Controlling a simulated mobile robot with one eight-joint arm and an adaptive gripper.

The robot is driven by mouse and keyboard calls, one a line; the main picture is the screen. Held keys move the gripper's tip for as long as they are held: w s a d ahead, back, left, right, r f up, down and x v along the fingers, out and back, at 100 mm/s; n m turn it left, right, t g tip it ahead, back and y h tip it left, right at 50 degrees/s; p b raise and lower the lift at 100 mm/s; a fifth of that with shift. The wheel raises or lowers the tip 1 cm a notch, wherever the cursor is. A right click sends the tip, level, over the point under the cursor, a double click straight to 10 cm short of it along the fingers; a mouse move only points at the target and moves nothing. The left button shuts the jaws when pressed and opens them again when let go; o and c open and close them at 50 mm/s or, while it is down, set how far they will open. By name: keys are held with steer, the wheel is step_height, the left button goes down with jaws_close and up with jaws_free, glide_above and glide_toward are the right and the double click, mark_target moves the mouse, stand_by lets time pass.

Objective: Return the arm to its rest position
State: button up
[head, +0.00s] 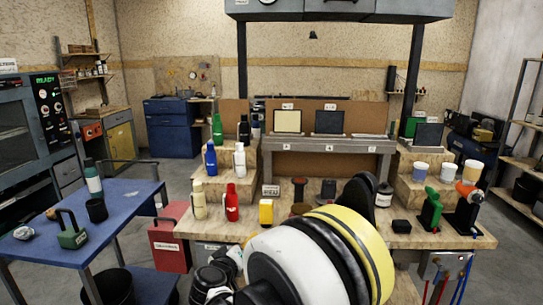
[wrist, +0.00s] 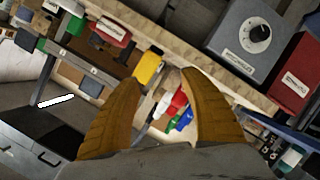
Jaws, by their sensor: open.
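My gripper (wrist: 160,112) shows in the wrist view as two orange-brown fingers, spread apart with nothing held between them. Past the fingertips, the workbench shows at a tilt, with a yellow object (wrist: 148,69) and red, green and blue bottles further off. In the head view my arm, with large white, black and yellow rounded links, rises at the bottom centre in front of the workbench (head: 340,232). The fingers themselves cannot be made out in the head view.
Cups, including a white one (head: 472,172), stand at the right. A blue table (head: 135,205) at the left carries a green weight-like object (head: 72,231). Floor shows between table and bench.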

steer(key=s+d+r+m+g, duration=0.15)
steer(key=s+d+r, duration=0.3)
steer(key=d, duration=0.55)
steer(key=s+d+r+m+g, duration=0.1)
steer(key=s+d+r+g, duration=0.25)
steer(key=s+d, duration=0.4)
steer(key=s+d+m+y, duration=0.1)
steer(key=s+d, duration=0.2)
steer(key=s, duration=0.4)
steer(key=s+d+m+g+y, duration=0.1)
steer(key=s+d, duration=0.2)
steer(key=s, duration=0.5)
steer(key=s+d+f+m+g+y, duration=0.1)
steer(key=s+d, duration=0.2)
steer(key=s, duration=0.4)
steer(key=shift+s+d+y, duration=0.2)
steer(key=shift+s+y, duration=0.1)
